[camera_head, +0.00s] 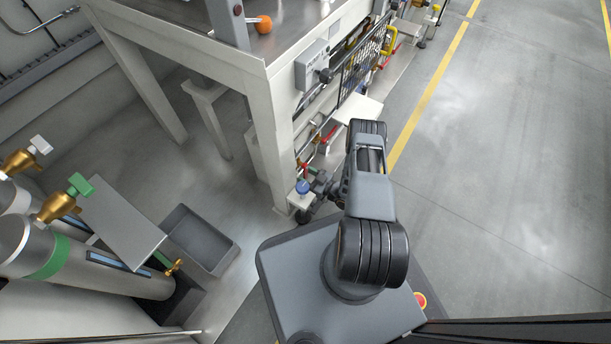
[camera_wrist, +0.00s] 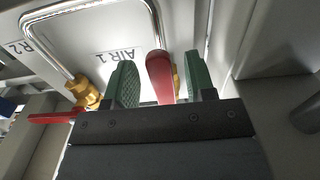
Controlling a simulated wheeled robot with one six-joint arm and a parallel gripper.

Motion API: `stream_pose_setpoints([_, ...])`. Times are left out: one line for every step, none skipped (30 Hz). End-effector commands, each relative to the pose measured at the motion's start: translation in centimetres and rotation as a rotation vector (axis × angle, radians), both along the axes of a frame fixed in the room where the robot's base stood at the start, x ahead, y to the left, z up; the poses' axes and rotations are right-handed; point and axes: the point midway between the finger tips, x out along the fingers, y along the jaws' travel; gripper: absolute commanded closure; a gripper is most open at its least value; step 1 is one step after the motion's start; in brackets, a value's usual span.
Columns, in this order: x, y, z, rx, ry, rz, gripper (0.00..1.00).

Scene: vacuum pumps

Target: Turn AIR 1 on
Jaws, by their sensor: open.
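In the wrist view the panel label "AIR 1" (camera_wrist: 118,54) appears upside down. Near it, a red valve handle (camera_wrist: 159,76) stands between the two green fingertips of my gripper (camera_wrist: 159,82). The gripper is open, with one finger on each side of the handle; I cannot tell if either finger touches it. A little of the brass valve body (camera_wrist: 177,78) shows behind the handle, and the rest is hidden. In the head view my gripper (camera_head: 316,187) is low beside the bench leg, partly hidden by my arm.
A second brass valve (camera_wrist: 86,93) with a red handle (camera_wrist: 52,118) pointing left sits at the left, near a label ending in "R2" (camera_wrist: 25,46). A bent metal pipe (camera_wrist: 90,8) loops above. The bench leg (camera_head: 275,160) is close by; the right floor (camera_head: 510,170) is clear.

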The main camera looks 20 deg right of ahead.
Motion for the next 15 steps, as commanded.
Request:
stream_pose_setpoints([-0.2,-0.1,0.0,0.0,0.0,-0.002,0.5])
stream_pose_setpoints([-0.2,-0.2,0.0,-0.001,0.001,-0.002,0.5])
stream_pose_setpoints([-0.4,-0.3,0.0,-0.001,0.001,-0.002,0.5])
stream_pose_setpoints([-0.5,-0.4,0.0,0.0,0.0,-0.003,0.5])
stream_pose_setpoints([-0.6,-0.5,0.0,0.0,0.0,-0.002,0.5])
stream_pose_setpoints([-0.7,-0.6,0.0,0.0,0.0,-0.002,0.5])
stream_pose_setpoints([-0.8,-0.6,0.0,0.0,0.0,-0.002,0.5])
stream_pose_setpoints([-0.9,-0.7,0.0,0.001,0.001,-0.002,0.5])
stream_pose_setpoints([-1.0,-0.8,0.0,0.001,0.001,-0.002,0.5])
stream_pose_setpoints([-1.1,-0.8,0.0,0.001,0.001,-0.003,0.5])
stream_pose_setpoints([-1.2,-0.9,0.0,0.001,0.001,-0.002,0.5])
stream_pose_setpoints([-1.2,-0.9,0.0,0.001,0.001,-0.002,0.5])
stream_pose_setpoints([-1.3,-0.9,0.0,0.001,0.001,-0.002,0.5])
stream_pose_setpoints([-1.3,-0.9,0.0,0.001,0.001,-0.002,0.5])
stream_pose_setpoints([-1.3,-0.9,0.0,0.001,0.001,-0.001,0.5])
